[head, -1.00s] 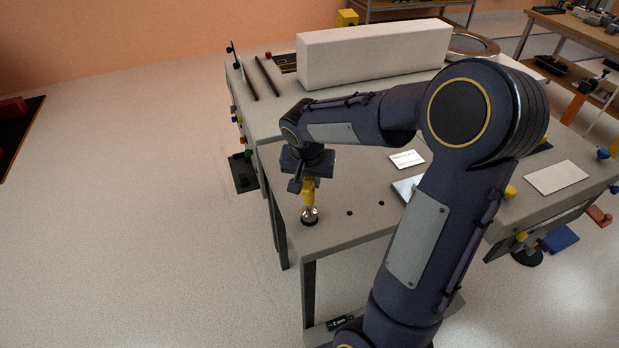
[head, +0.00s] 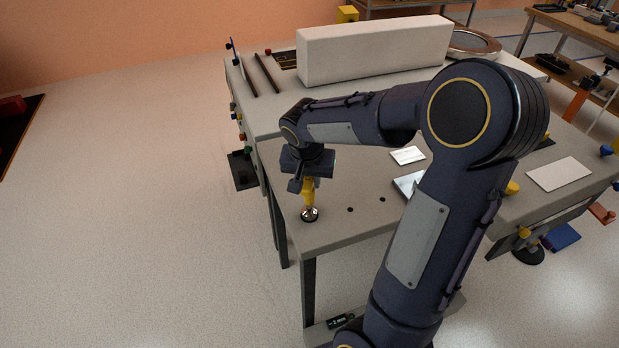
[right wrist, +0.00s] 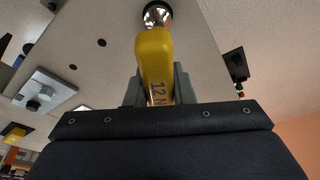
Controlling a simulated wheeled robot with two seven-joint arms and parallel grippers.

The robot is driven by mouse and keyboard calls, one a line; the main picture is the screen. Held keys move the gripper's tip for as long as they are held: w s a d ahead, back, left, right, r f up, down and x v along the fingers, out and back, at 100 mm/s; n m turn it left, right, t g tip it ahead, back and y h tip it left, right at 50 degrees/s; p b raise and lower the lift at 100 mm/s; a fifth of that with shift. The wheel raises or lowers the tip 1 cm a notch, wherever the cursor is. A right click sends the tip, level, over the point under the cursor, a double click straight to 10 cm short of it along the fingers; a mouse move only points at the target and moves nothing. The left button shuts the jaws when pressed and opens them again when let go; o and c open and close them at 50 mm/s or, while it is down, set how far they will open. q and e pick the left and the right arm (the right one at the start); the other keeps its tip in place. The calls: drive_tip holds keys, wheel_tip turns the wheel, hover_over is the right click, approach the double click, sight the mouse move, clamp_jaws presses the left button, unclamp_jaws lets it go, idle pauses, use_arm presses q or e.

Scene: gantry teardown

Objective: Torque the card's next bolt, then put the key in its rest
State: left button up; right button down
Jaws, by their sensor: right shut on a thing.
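My right gripper (head: 308,186) is shut on a yellow key (head: 309,199) above the near left corner of the grey bench. In the right wrist view the yellow key (right wrist: 155,60) sits between the fingers and bears the marking "12 N". The key's lower end meets a shiny round metal piece with a dark ring (head: 309,214); I cannot tell whether this is a bolt head, a socket or a rest. A white card (head: 407,155) with print lies on the bench to the right. My left gripper is out of view.
Two dark holes (head: 350,210) lie in the bench top right of the key. A grey plate with a black knob (right wrist: 45,92) shows in the wrist view. A long white block (head: 375,52) stands at the back. A blank pale plate (head: 559,174) lies at the right.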

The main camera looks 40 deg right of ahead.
sight(308, 179)
drive_tip(key=shift+f, duration=0.1)
idle(0.3)
drive_tip(key=shift+f+b, duration=1.2)
drive_tip(key=shift+b, duration=0.1)
drive_tip(key=c, duration=1.2)
unclamp_jaws()
drive_tip(key=shift+o, duration=0.2)
drive_tip(key=v, duration=0.7)
drive_tip(key=shift+a+r, duration=0.1)
drive_tip(key=shift+r, duration=0.15)
drive_tip(key=shift+s+r+p, duration=0.1)
drive_tip(key=shift+r+p, duration=1.75)
drive_tip(key=shift+r, duration=0.35)
